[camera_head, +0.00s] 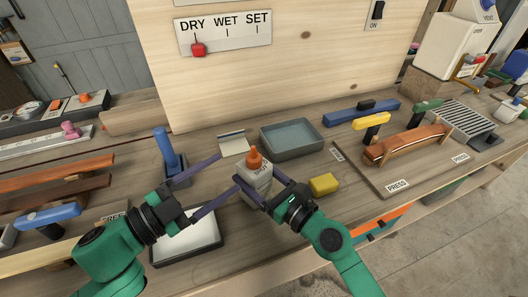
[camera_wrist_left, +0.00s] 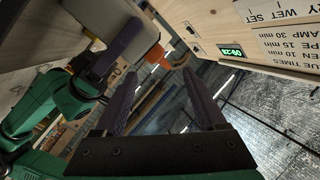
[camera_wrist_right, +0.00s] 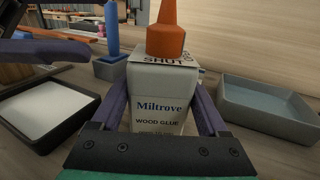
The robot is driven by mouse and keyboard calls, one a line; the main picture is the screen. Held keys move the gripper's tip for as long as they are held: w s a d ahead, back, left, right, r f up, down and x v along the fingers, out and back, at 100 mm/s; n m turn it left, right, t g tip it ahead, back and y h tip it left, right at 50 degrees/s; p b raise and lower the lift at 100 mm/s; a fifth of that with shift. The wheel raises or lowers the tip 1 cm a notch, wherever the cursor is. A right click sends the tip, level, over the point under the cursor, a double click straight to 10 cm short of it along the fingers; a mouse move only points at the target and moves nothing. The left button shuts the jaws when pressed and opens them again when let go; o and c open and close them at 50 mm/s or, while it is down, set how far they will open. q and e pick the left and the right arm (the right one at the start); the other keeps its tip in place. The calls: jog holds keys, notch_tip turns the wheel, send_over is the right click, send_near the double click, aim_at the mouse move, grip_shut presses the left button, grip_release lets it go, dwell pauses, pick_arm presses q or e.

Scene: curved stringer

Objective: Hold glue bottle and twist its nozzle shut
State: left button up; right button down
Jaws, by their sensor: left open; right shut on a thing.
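The white-grey glue bottle (camera_head: 259,190) stands upright near the middle of the bench, with an orange nozzle (camera_head: 254,158) on top. My right gripper (camera_head: 254,181) is shut on the bottle's body from the front right. In the right wrist view the bottle (camera_wrist_right: 158,100) reads "Miltrove WOOD GLUE", with "SHUT" printed on top below the nozzle (camera_wrist_right: 165,38). My left gripper (camera_head: 228,173) is open and empty, just left of the bottle. In the left wrist view the orange nozzle (camera_wrist_left: 157,56) shows just beyond the open fingers, not between them.
A grey tray (camera_head: 318,143) lies behind the bottle and a yellow block (camera_head: 324,184) to its right. A black-rimmed white tray (camera_head: 218,248) lies below my left gripper. A blue-handled tool (camera_head: 163,144) stands behind the left arm. A DRY/WET/SET board (camera_head: 226,37) is at the back.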

aim_at(260, 156)
pick_arm(q)
jog(key=w+d+n, duration=0.2)
jog(key=d, duration=0.1)
jog(key=w+d+n, duration=0.3)
jog(key=w+d+f+n, duration=0.1)
jog(key=w+d+n, duration=0.1)
jog(key=d+n, duration=0.1)
jog(key=shift+w+d, duration=0.2)
jog(key=shift+d, duration=0.15)
grip_shut()
